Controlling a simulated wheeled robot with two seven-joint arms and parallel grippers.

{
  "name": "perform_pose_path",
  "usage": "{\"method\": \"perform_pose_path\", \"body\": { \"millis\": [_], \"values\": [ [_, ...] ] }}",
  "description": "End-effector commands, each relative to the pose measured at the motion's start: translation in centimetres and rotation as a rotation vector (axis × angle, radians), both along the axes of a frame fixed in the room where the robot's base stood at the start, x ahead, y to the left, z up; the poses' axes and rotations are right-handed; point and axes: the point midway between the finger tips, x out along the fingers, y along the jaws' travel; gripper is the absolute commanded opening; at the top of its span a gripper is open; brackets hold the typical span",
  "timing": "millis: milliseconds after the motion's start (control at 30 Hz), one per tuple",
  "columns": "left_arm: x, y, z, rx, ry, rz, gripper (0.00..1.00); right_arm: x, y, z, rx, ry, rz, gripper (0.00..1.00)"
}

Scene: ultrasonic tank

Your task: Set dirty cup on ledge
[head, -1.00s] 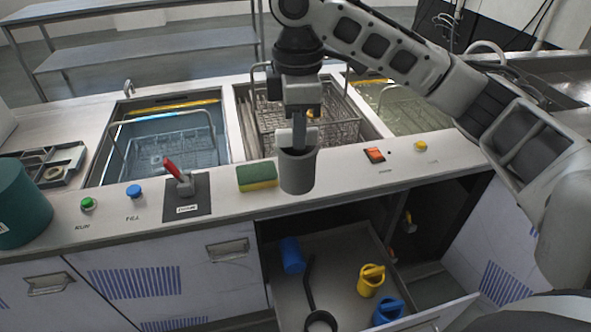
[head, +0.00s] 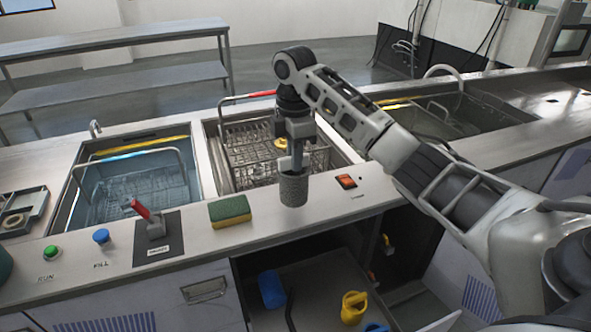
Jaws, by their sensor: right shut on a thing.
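The dirty cup (head: 293,190) is a grey, speckled cylinder in the head view. It is upright at the front ledge (head: 190,242) of the counter, right of the sponge. My right gripper (head: 291,164) comes down from above and is shut on the cup's rim, with a finger inside its mouth. The cup's base looks to be at the ledge surface; I cannot tell whether it bears on it. My left gripper is not in view.
A green-yellow sponge (head: 229,211) lies just left of the cup. A red-handled lever (head: 152,222), a green button (head: 51,252), a blue button (head: 101,236) and an orange switch (head: 346,181) sit along the ledge. Basins lie behind. An open drawer (head: 311,311) is below.

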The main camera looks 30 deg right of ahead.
Motion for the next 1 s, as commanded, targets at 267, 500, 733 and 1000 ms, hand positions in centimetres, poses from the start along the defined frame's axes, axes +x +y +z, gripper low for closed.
{"method": "perform_pose_path", "body": {
  "millis": [267, 500, 733, 1000],
  "values": [
    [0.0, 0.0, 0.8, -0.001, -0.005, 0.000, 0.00, 0.4, -0.5, -3.0, -0.001, 0.002, 0.001, 0.00],
    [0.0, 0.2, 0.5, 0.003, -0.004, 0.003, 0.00, 0.4, -0.5, -3.8, 0.000, -0.002, 0.001, 0.00],
    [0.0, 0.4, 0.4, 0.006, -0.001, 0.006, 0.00, 0.4, -0.5, -4.2, 0.000, -0.001, 0.000, 0.00],
    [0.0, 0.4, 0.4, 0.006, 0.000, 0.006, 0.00, 0.4, -0.5, -4.1, 0.000, -0.001, 0.000, 0.34]
  ]
}}
